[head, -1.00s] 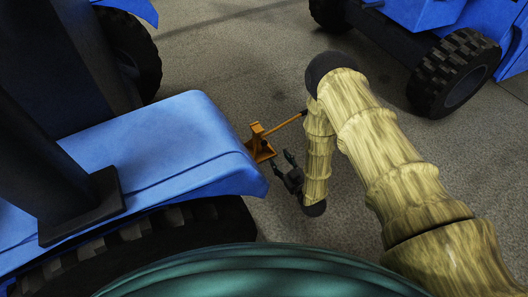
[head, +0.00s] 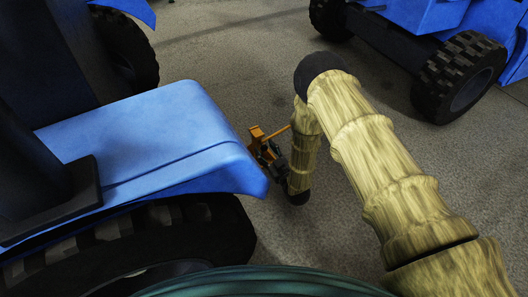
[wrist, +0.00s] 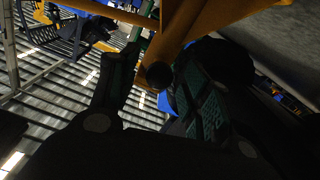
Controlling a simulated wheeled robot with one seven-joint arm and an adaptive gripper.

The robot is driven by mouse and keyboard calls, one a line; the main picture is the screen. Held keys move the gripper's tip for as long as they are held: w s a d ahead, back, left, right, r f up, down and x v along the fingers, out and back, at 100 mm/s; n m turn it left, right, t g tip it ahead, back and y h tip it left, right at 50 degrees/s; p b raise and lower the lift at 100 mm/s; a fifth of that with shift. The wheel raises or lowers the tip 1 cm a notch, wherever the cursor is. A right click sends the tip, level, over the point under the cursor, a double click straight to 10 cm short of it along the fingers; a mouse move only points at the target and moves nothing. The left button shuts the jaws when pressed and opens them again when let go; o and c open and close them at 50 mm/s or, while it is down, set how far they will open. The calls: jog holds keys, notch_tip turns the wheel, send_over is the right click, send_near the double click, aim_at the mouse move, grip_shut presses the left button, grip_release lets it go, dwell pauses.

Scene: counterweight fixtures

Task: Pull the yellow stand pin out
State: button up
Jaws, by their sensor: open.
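A yellow-orange stand (head: 256,133) with a thin bar (head: 278,131) is beside the blue machine's fender in the head view. In the wrist view, yellow parts (wrist: 178,28) cross the top, and a short round dark-ended piece (wrist: 157,75) points down between my open fingers (wrist: 160,88). I cannot tell whether this piece is the stand pin. The fingers are on either side of it, with no clear contact.
The blue fender (head: 150,140) and a large black tyre (head: 215,235) are close left of my gripper. Another blue machine (head: 430,40) with a tyre (head: 458,78) is at the top right. Bare floor (head: 330,225) lies between.

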jog(key=shift+x, duration=0.95)
jog(key=shift+d, duration=0.1)
grip_shut()
